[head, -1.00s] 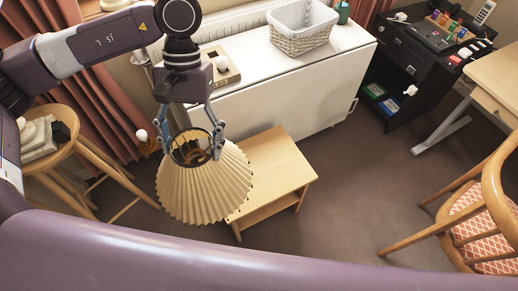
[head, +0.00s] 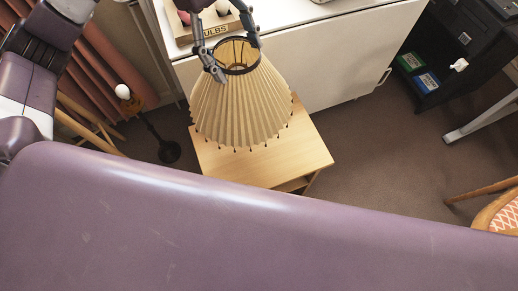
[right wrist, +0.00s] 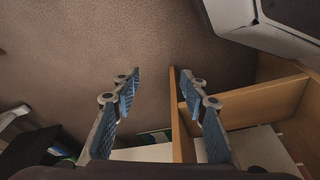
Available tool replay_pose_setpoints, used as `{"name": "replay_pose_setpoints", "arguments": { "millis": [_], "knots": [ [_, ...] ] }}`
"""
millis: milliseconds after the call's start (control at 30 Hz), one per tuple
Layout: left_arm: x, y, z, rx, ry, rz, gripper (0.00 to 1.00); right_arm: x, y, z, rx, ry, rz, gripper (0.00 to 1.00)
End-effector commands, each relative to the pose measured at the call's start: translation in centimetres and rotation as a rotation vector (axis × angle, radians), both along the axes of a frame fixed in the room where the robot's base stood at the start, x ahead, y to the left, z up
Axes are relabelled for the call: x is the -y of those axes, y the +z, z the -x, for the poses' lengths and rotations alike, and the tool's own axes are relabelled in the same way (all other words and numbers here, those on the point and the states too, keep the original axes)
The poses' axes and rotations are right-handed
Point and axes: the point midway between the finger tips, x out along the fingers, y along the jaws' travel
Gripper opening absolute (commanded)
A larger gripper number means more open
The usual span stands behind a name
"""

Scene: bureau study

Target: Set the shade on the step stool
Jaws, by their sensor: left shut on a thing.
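The pleated cream shade (head: 240,108) hangs upright in the head view, its dark top ring up and its wide fringed rim down. My left gripper (head: 236,66) is shut on it at the top ring. The shade appears in front of the light wooden step stool (head: 290,160) and covers part of its top. Whether its rim touches the stool top cannot be told. My right gripper (right wrist: 155,95) shows in the right wrist view with its fingers apart and nothing between them, over brown carpet and beside wooden boards.
A white cabinet (head: 330,65) stands behind the stool, with a box marked BULBS (head: 215,22) on top. A lamp stand with a bulb (head: 123,92) is on the left. A wooden chair (head: 497,210) is at the right. Carpet (head: 385,150) between stool and chair is clear.

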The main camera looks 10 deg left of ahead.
Motion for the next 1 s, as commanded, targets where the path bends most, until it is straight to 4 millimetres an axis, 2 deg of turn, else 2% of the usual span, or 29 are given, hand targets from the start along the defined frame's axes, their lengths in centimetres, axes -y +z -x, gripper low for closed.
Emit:
{"name": "replay_pose_setpoints", "arguments": {
  "millis": [33,233,333,467,800,1000],
  "knots": [
    [0.1,-0.9,-0.2,0.001,0.045,0.003,0.33,0.0,0.0,-0.4,0.008,-0.001,-0.001,0.40],
    [0.3,-1.2,-0.8,0.002,0.164,0.003,0.33,-0.1,1.8,-1.1,0.019,-0.003,-0.001,0.40],
    [0.3,-2.2,-0.9,0.000,0.182,0.002,0.33,-0.1,2.5,-1.3,0.023,-0.004,-0.002,0.40],
    [0.2,-5.1,-0.8,-0.004,0.185,0.000,0.33,-0.1,3.9,-1.6,0.032,-0.005,-0.002,0.40],
    [0.3,-14.0,-0.8,-0.003,0.181,0.001,0.33,0.0,8.0,-1.8,0.053,-0.008,-0.004,0.40],
    [0.3,-16.5,-0.9,0.002,0.181,0.001,0.33,0.0,9.4,-1.8,0.059,-0.009,-0.004,0.40]
  ]
}}
